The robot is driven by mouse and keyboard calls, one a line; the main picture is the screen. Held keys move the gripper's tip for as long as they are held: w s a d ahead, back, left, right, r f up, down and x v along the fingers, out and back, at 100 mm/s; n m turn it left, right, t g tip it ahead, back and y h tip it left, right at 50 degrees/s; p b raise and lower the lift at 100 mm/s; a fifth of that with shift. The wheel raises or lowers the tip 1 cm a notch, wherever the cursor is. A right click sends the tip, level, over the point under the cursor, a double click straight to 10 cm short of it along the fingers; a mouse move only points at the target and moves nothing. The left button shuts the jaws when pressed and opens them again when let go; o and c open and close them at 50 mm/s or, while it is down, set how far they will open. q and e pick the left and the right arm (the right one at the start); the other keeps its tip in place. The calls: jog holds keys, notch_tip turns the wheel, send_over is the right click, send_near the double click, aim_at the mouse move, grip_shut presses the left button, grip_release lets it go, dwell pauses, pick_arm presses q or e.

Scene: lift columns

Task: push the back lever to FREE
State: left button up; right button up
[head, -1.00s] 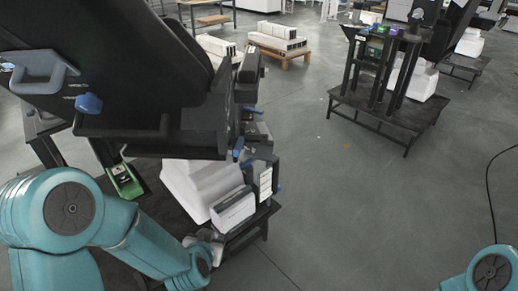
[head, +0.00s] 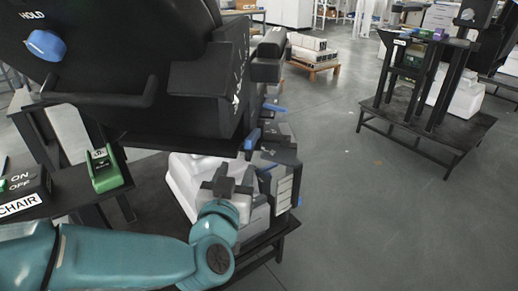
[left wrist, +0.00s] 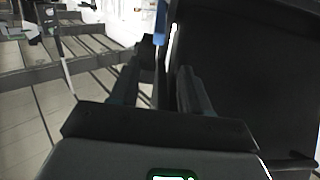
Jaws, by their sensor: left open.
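A blue lever (head: 253,139) hangs at the lower right edge of the large black chair-like body (head: 130,80). I cannot read a label beside it, so I cannot tell whether it is the back lever. A blue knob (head: 45,45) sits under the word HOLD at upper left; no FREE mark is readable. My left gripper (head: 233,178) is open and empty, below and slightly left of the blue lever, in front of white blocks. In the left wrist view a blue strip (left wrist: 160,25) shows just beyond the open fingers (left wrist: 165,68). My right gripper is out of view.
A green box (head: 105,169) and a black ON/OFF box (head: 24,184) stand at the left. White stacked blocks (head: 184,184) are behind my left gripper. A second black stand (head: 425,120) is at the right. The grey floor (head: 340,200) between is clear.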

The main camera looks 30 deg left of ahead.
pick_arm(q)
jog(key=p, duration=0.9)
send_near(251, 136)
jog(key=shift+w+a+f, duration=0.15)
jog(key=shift+w, duration=0.05)
jog(key=x, duration=0.9)
jog(key=shift+c, duration=0.3)
grip_shut()
